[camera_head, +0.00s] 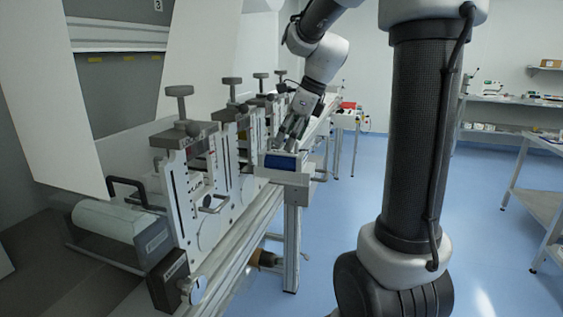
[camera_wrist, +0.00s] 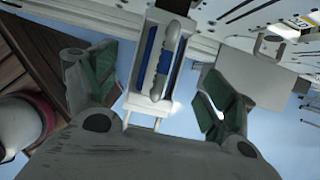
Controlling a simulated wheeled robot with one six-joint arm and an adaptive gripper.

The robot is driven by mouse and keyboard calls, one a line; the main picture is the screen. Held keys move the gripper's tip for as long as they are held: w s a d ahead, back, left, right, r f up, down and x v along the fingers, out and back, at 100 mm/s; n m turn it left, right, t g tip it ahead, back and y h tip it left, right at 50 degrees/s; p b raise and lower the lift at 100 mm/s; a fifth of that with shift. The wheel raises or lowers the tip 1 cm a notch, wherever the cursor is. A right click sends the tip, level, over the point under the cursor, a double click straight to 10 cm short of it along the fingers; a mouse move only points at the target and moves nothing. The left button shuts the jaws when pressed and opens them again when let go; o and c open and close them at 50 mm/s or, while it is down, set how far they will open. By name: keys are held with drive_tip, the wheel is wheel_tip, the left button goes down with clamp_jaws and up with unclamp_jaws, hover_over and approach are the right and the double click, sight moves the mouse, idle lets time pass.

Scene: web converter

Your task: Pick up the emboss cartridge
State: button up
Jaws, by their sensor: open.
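My gripper (camera_head: 291,133) hangs with its fingers down over a small blue-and-white unit (camera_head: 282,163) at the end of the machine's rail. In the wrist view my gripper (camera_wrist: 158,90) is open, with green pads spread wide. The blue-and-white unit (camera_wrist: 148,58) lies between and beyond the fingers, with a rounded grey bar along it. No finger visibly touches it. It may be the emboss cartridge, but I cannot read a label.
A row of upright metal stations with knobs (camera_head: 185,150) stands close left of my gripper. A white panel (camera_head: 50,80) rises at far left. A white plate (camera_wrist: 245,80) is near the right finger. Blue floor (camera_head: 345,215) is clear at right; shelves (camera_head: 510,125) stand behind.

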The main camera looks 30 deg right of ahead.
sight(285, 152)
drive_tip(key=x, duration=0.5)
drive_tip(key=shift+d+f, duration=0.2)
drive_tip(key=c, duration=1.5)
